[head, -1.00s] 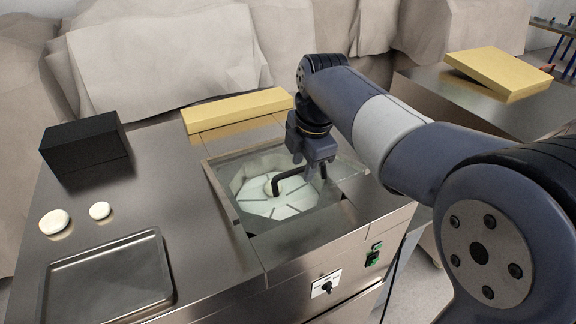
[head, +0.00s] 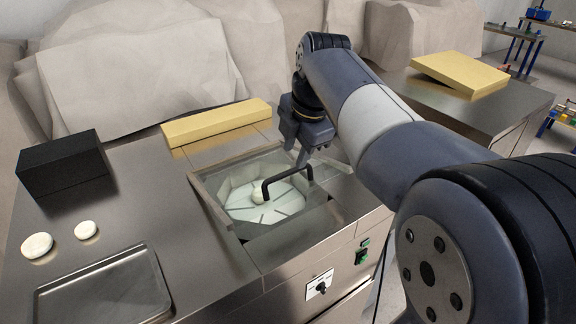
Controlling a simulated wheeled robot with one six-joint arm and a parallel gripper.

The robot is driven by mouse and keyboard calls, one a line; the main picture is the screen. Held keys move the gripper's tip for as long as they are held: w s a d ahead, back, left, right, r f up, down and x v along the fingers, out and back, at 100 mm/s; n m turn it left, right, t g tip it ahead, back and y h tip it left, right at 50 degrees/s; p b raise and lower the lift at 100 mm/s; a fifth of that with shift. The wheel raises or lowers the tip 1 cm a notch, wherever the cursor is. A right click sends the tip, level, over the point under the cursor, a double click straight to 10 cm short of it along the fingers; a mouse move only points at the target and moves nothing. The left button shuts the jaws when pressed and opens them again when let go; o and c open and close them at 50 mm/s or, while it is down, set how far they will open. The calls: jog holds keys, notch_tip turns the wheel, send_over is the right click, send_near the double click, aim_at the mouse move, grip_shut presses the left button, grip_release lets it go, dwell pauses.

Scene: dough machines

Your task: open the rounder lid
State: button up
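The rounder lid (head: 214,208) is a clear, framed panel lying over the square opening in the steel machine top. It looks closed. A black bar-shaped handle (head: 285,178) stands up from it. Through the lid I see a pale round plate with dark radial slots and a small pale dough ball (head: 258,196). My gripper (head: 302,160) points down at the right end of the handle, with its fingertips very near it. I cannot tell whether they touch it, or whether the fingers are apart or closed.
A yellow block (head: 217,121) lies behind the lid. A black box (head: 64,164), two pale dough pieces (head: 37,245) and a metal tray (head: 104,292) are to the left. A knob (head: 320,287) and green switch (head: 362,252) are on the front. Another yellow slab (head: 460,73) lies right.

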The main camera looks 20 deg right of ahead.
aim_at(290, 171)
jog(key=x, duration=0.5)
jog(key=shift+w+f, duration=0.15)
jog(key=shift+f, duration=0.2)
jog(key=shift+c, duration=0.3)
grip_shut()
